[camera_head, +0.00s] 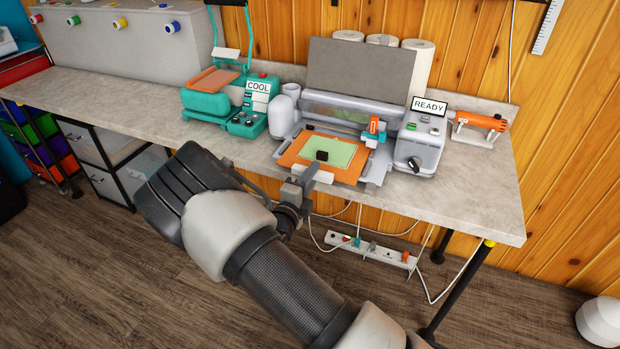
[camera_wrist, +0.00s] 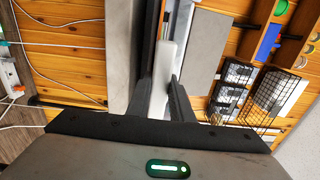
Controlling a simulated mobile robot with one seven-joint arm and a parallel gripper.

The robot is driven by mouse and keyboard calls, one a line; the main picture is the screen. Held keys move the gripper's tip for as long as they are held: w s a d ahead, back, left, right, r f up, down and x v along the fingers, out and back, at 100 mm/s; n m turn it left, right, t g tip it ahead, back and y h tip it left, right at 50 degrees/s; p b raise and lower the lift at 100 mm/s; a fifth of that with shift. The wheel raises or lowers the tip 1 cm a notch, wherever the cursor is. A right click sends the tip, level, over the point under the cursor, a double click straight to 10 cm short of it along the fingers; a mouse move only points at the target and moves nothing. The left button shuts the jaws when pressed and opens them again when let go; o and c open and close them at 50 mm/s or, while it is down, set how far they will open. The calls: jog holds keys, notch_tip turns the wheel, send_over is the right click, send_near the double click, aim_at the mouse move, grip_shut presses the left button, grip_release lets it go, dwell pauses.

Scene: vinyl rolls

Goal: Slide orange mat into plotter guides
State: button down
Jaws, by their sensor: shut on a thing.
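The orange mat (camera_head: 347,174) lies flat at the front of the plotter (camera_head: 424,146), with a green sheet (camera_head: 343,152) on it. A small black block (camera_head: 322,156) sits on the sheet. A white tab (camera_head: 320,175) is at the mat's near edge. My gripper (camera_head: 301,183) is shut on this tab, from the front of the table. In the wrist view, the fingers (camera_wrist: 165,82) close around the pale tab (camera_wrist: 161,72). The mat's far end is partly hidden beneath the plotter's front; I cannot tell how it sits in the guides. The plotter's sign (camera_head: 429,104) reads READY.
An orange tool (camera_head: 482,121) rests on a stand at the right. The front of the worktable (camera_head: 470,190) is bare.

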jog(key=shift+w+d+f, duration=0.1)
jog(key=shift+w, duration=0.1)
dwell(0.5)
jog(key=c, duration=1.5)
grip_release()
jog(key=shift+s, duration=0.15)
jog(key=shift+p+v, duration=1.6)
jog(key=shift+v, duration=2.8)
